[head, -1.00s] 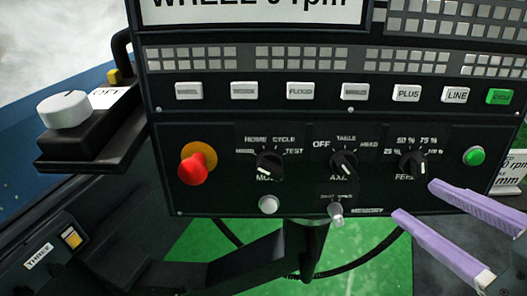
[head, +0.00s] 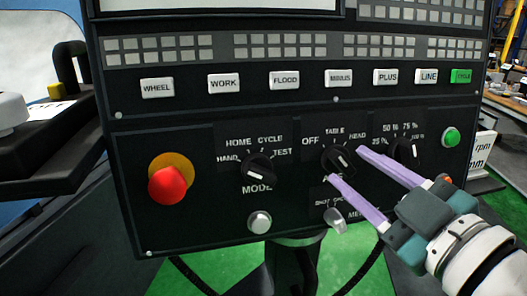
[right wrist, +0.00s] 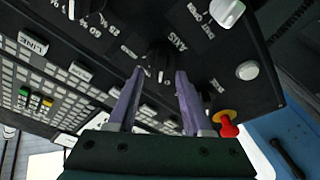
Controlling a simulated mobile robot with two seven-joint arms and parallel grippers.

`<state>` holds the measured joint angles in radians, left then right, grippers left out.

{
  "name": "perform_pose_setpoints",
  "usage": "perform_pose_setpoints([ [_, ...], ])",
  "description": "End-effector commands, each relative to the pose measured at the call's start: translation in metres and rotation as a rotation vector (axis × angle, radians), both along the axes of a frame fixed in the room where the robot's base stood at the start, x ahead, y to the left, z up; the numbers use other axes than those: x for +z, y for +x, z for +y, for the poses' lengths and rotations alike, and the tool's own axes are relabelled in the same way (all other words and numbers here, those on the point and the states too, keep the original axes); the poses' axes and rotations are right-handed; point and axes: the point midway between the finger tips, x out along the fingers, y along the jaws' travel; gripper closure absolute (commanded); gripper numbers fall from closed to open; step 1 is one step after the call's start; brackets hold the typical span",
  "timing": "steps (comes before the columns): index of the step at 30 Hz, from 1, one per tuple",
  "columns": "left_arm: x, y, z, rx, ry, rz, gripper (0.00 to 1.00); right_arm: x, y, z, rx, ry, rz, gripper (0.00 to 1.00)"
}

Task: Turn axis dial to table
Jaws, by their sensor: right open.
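The axis dial (head: 338,157) is a black knob on the dark control panel, with OFF, TABLE and HEAD printed around it from left to right. Its grip bar slants from the upper left, on the OFF side, to the lower right, where a white mark shows. My right gripper (head: 345,164) is open, its purple fingertips at either side of the dial's lower right. In the right wrist view the dial (right wrist: 158,56) shows between and just beyond the fingertips (right wrist: 160,72). Contact cannot be told. My left gripper is not in view.
A small grey knob (head: 336,220) sits just below. A red emergency button (head: 168,185) sticks out at the left. White buttons (head: 284,80) line the panel above.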

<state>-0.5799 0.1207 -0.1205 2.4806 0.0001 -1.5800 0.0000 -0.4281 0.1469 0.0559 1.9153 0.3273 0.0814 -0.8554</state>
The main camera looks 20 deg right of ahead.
Motion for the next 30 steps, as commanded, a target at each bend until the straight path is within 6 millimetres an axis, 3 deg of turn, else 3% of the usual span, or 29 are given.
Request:
perform_pose_setpoints([
  [6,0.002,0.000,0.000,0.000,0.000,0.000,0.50,0.000,0.018,0.000,0.001,0.000,0.001,0.50],
  [15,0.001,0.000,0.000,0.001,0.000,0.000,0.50,-0.001,0.019,0.000,0.002,0.000,0.001,0.51],
  [28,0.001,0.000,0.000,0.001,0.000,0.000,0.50,0.000,0.019,0.000,0.001,0.000,0.001,0.99],
  [30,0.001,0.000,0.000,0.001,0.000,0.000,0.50,0.000,0.019,0.000,0.001,0.001,0.001,1.00],
])
